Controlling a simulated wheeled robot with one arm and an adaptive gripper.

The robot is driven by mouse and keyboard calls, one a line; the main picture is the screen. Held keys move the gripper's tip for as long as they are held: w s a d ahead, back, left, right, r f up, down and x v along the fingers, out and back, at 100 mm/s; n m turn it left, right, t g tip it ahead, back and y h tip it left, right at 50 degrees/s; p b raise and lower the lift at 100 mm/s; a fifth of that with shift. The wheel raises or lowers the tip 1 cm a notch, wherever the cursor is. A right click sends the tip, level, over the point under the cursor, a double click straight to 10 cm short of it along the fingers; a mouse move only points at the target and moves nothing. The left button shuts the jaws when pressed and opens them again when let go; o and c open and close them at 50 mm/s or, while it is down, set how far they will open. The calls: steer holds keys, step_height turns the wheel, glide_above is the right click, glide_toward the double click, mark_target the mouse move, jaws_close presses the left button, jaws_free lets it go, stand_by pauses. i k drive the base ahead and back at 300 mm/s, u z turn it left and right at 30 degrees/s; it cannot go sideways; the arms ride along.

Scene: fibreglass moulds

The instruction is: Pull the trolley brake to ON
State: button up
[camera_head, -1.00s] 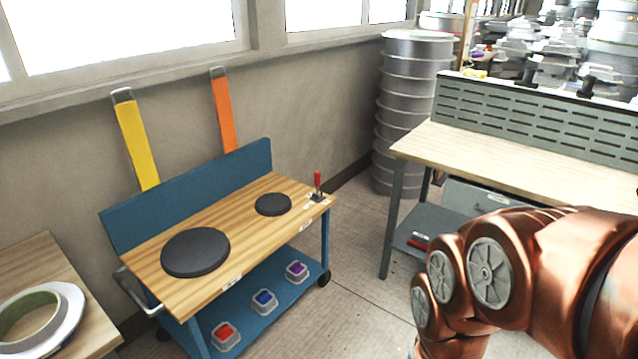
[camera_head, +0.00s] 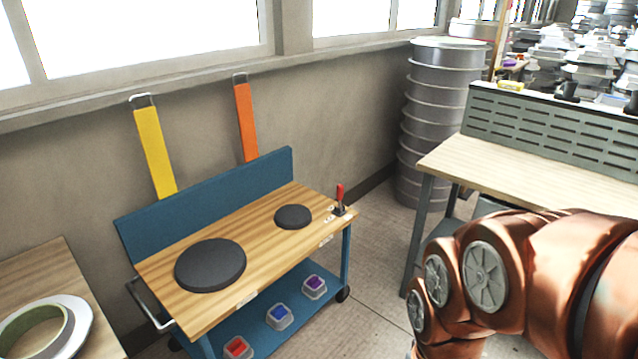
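The trolley (camera_head: 205,212) is blue with a wooden top and stands against the wall in the head view. Its brake lever (camera_head: 340,193) has a red handle and stands about upright on a small dark base at the top's right corner. Small white labels lie beside the base, too small to read. My copper-coloured arm fills the lower right, apart from the trolley. My gripper is outside the picture.
A large dark disc (camera_head: 210,265) and a smaller one (camera_head: 293,217) lie on the trolley top. A wooden-topped bench (camera_head: 480,165) stands at the right. Stacked grey drums (camera_head: 432,120) stand behind. Open floor lies between trolley and bench.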

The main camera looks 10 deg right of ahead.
mark_target(340, 189)
steer(key=u, duration=0.3)
steer(key=i, duration=1.7)
